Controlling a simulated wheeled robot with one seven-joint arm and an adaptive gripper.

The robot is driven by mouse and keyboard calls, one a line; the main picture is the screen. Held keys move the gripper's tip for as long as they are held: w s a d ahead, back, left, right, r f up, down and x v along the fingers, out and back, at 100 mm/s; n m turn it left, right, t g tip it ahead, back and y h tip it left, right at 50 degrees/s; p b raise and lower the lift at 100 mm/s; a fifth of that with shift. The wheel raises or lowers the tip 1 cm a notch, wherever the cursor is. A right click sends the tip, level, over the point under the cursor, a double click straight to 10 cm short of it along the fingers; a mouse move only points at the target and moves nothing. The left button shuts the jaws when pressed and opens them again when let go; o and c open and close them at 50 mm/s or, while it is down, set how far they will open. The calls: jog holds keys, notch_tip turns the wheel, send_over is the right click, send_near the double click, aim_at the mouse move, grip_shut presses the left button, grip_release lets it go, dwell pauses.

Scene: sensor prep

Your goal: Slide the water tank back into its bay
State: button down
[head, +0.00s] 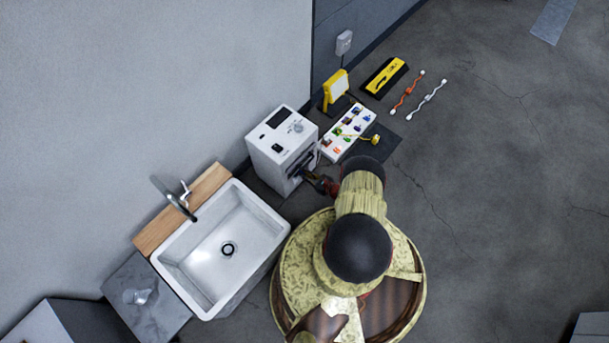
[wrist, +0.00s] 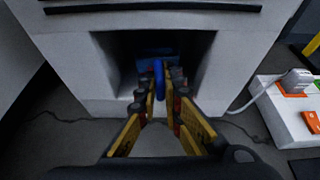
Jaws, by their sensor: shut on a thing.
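The white machine (head: 283,150) stands on the floor right of the sink, and its front fills the wrist view (wrist: 80,60). Its dark bay (wrist: 118,52) opens low in that front. The blue water tank (wrist: 146,63) is inside the bay, mostly in shadow and partly hidden by my fingers. Its bright blue upright handle (wrist: 159,80) shows between my fingertips. My gripper (wrist: 160,88) is shut on this handle, with the fingertips in the mouth of the bay. In the head view my gripper (head: 320,183) is at the machine's front, and the tank cannot be made out.
A white power strip (head: 349,132) with several plugs lies right of the machine, also in the wrist view (wrist: 285,120). A yellow lamp (head: 335,88), a yellow-black case (head: 384,75) and two cables lie beyond. A sink (head: 222,248) stands left. Open floor lies right.

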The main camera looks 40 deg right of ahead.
dwell(0.3)
jog(key=c, duration=2)
grip_release()
jog(key=shift+o, duration=0.6)
jog(key=shift+s, duration=0.2)
jog(key=s+d, duration=0.1)
jog(key=s, duration=1)
jog(key=shift+s, duration=0.35)
jog(key=shift+d, duration=0.1)
